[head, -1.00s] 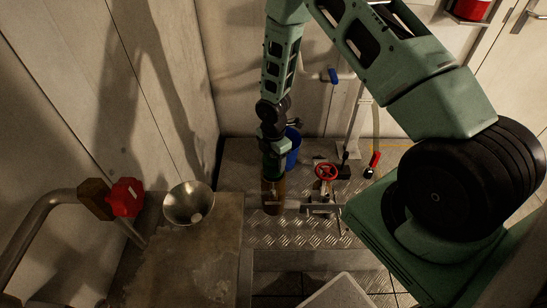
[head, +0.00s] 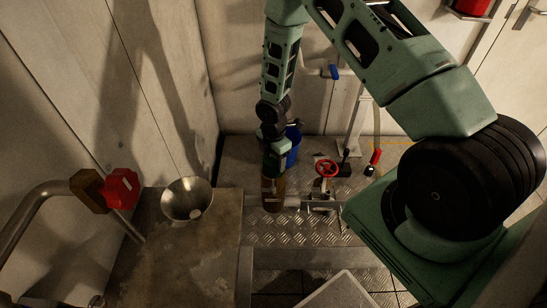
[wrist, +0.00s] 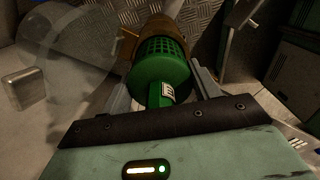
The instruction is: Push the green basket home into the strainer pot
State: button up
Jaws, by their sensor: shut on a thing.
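The green basket (wrist: 160,55) has a perforated wall, a solid green top and a green grip block with a white label. In the wrist view its far end meets the brown strainer pot (wrist: 154,27), and a band of its mesh shows outside the pot. How deep it sits is hidden. My gripper (wrist: 162,90) is shut on the basket's grip block, one grey finger on each side. In the head view my gripper (head: 273,163) points down over the upright brown strainer pot (head: 273,196); the basket is hardly visible there.
A red handwheel (head: 326,168) and pipework stand right of the pot. A blue bucket (head: 293,145) is behind. A translucent round thing (wrist: 70,50) shows at the wrist view's left.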

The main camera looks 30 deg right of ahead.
aim_at(273, 164)
jog(key=shift+f+b, duration=1)
jog(key=shift+f, duration=0.55)
jog(key=o, duration=0.9)
jog(key=shift+r, duration=0.1)
jog(key=shift+w, duration=0.1)
jog(key=shift+r, duration=0.2)
jog(key=r+p, duration=0.1)
jog(key=r, duration=1.6)
jog(key=shift+s, duration=0.2)
